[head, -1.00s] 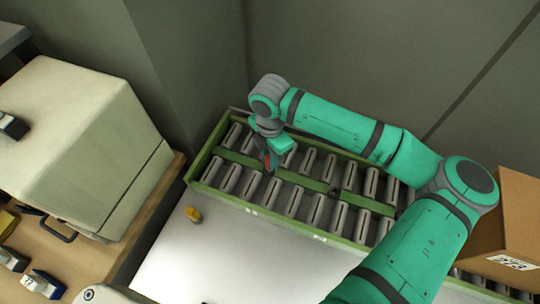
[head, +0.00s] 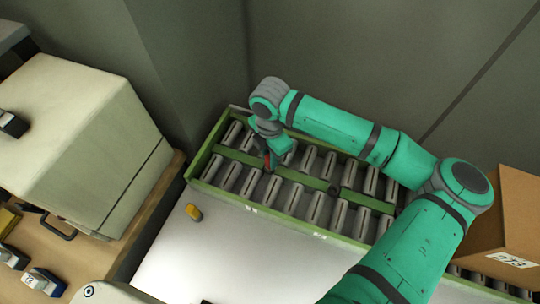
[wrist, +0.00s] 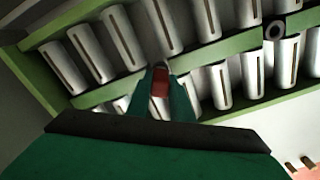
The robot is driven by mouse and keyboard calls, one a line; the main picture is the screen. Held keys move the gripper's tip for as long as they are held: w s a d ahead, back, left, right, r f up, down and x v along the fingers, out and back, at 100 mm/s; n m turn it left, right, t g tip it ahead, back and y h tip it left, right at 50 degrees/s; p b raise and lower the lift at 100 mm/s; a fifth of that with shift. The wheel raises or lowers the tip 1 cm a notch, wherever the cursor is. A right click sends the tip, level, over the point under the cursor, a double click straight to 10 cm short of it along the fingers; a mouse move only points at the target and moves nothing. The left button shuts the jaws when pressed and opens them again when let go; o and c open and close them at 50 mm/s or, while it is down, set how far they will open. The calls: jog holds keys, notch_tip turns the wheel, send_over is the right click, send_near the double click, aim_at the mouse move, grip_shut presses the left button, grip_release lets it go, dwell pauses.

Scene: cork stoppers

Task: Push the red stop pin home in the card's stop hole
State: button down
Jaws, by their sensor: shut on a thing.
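The red stop pin (head: 267,161) is between the fingers of my gripper (head: 268,154), over the green middle rail of a green-framed rack (head: 222,152). In the wrist view the red pin (wrist: 160,84) shows between the fingertips (wrist: 160,76), just at the rail (wrist: 205,72). My gripper is shut on it. The pin's lower end and any hole beneath it are hidden, so I cannot tell how deep it sits. No part is clearly recognisable as the card. A dark ring (head: 333,191) sits farther right on the same rail and also shows in the wrist view (wrist: 276,30).
Rows of grey slotted cylinders (head: 293,200) fill the rack on both sides of the rail. A yellow-orange piece (head: 194,211) lies on the pale surface in front. A cardboard box (head: 515,220) stands right, a large beige case (head: 85,140) left. Grey walls rise behind.

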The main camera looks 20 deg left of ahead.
jog(key=c, duration=1.5)
grip_release()
notch_tip(320, 180, up, 11)
jog(key=shift+f, duration=0.1)
